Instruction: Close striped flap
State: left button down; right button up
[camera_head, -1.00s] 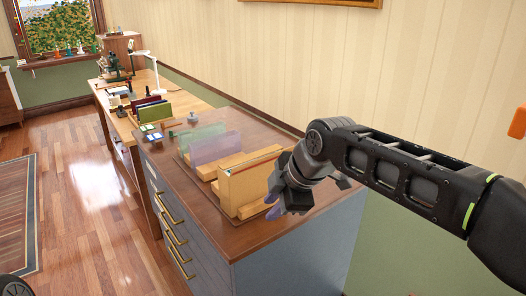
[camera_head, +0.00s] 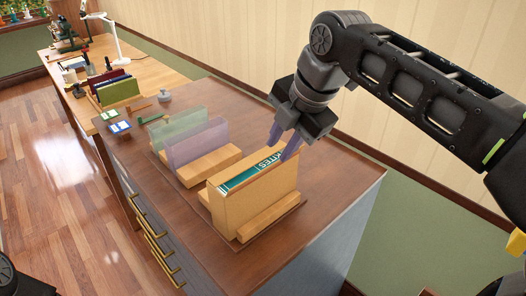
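I cannot make out a striped flap. A tan wooden box (camera_head: 228,213) stands near the front of the brown cabinet top, with a green item with white lettering (camera_head: 250,172) in its top slot. A wooden block (camera_head: 270,215) lies along its right side. My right gripper (camera_head: 282,150) points down just above and behind the box's far top edge. Its two purple fingers look apart with nothing between them; whether they touch the box I cannot tell. My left gripper is not in view.
Behind the box stand a translucent purple panel (camera_head: 197,145) and a green panel (camera_head: 178,128) on wooden bases. A green-handled tool (camera_head: 152,118) and small cards (camera_head: 120,127) lie farther left. A desk with books (camera_head: 118,90) and a white lamp (camera_head: 105,22) adjoins the cabinet. The cabinet's right side is bare.

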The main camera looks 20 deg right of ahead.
aim_at(271, 166)
jog(key=shift+x, duration=3.85)
jog(key=shift+s, duration=0.1)
jog(key=shift+c, duration=0.2)
grip_shut()
